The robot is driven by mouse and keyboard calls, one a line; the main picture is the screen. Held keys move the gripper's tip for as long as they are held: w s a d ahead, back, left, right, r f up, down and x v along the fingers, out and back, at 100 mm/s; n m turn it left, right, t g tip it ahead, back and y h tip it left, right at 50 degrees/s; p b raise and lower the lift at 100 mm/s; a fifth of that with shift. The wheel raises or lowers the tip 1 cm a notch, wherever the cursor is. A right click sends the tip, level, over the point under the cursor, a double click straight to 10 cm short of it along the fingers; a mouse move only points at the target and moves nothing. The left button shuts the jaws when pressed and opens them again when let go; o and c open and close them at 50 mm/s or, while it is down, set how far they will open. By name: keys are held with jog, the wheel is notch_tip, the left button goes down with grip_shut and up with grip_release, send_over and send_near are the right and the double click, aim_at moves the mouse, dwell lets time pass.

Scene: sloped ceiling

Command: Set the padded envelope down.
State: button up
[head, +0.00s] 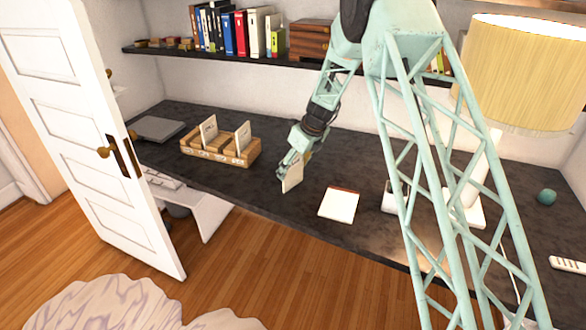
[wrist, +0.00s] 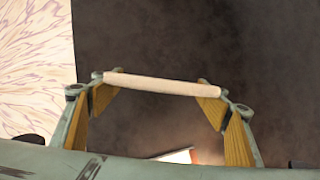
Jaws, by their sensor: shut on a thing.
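The padded envelope (head: 293,180) is a small pale cream packet. My gripper (head: 290,171) is shut on it above the dark desk (head: 265,205). In the wrist view the envelope (wrist: 165,85) shows edge-on as a thin beige strip, spanning between the two fingers of my gripper (wrist: 161,88). In the head view it hangs roughly upright and a little tilted. I cannot tell whether its lower edge touches the desk.
A wooden organizer (head: 216,150) with upright cards stands left of my gripper. A white notepad (head: 339,204) lies to the right. A lamp (head: 525,70) stands further right. A shelf of books (head: 240,35) runs above. Desk between organizer and notepad is clear.

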jog(key=o, duration=0.9)
jog(key=shift+c, duration=0.2)
jog(key=p+v, duration=0.1)
jog(key=v, duration=1.1)
jog(key=shift+p, duration=0.3)
jog(key=shift+r, duration=0.2)
